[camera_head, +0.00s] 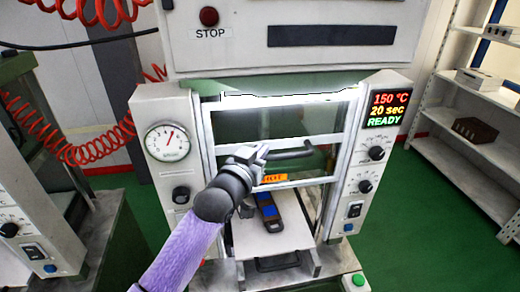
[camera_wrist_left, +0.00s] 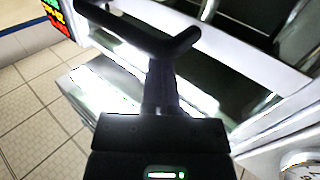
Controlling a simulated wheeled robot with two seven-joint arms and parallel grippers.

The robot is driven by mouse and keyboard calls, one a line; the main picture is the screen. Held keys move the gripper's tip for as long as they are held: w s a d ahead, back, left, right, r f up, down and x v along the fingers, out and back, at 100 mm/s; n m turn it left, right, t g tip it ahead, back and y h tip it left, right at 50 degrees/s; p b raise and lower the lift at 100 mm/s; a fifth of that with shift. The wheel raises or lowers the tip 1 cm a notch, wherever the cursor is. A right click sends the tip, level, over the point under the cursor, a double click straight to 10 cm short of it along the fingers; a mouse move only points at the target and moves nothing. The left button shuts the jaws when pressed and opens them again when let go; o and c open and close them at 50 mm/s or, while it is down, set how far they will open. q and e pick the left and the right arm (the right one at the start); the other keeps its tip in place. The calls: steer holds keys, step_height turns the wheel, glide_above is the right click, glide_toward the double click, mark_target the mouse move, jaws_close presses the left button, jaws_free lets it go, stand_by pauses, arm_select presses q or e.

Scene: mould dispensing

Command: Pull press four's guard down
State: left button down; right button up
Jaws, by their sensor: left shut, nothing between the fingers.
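The press guard (camera_head: 341,144), a pale frame with a clear window, hangs partway down the front of the press, with an open gap under its lower rail. Its black bar handle (camera_head: 291,153) runs across the guard; the handle also shows in the left wrist view (camera_wrist_left: 135,32). My left gripper (camera_head: 262,152) is shut and empty at the handle's left end. In the left wrist view its closed fingers (camera_wrist_left: 160,72) reach up to the handle bar; I cannot tell whether they touch it. My right gripper is not in view.
Below the guard, a dark mould with blue parts (camera_head: 268,212) lies on a pale plate (camera_head: 250,245). The display (camera_head: 388,108) reads 150 °C, 20 sec, READY. A gauge (camera_head: 167,142) is at left. Another press (camera_head: 35,205) stands left; shelves (camera_head: 470,165) stand right.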

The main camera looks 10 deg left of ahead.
arm_select(q)
step_height(320, 180, down, 27)
steer(key=b, duration=2)
steer(key=shift+r, duration=0.1)
step_height(320, 180, up, 5)
steer(key=w+p, duration=0.1)
steer(key=p, duration=0.3)
steer(key=f+v, duration=0.1)
steer(key=v, duration=0.8)
steer(key=shift+s, duration=0.35)
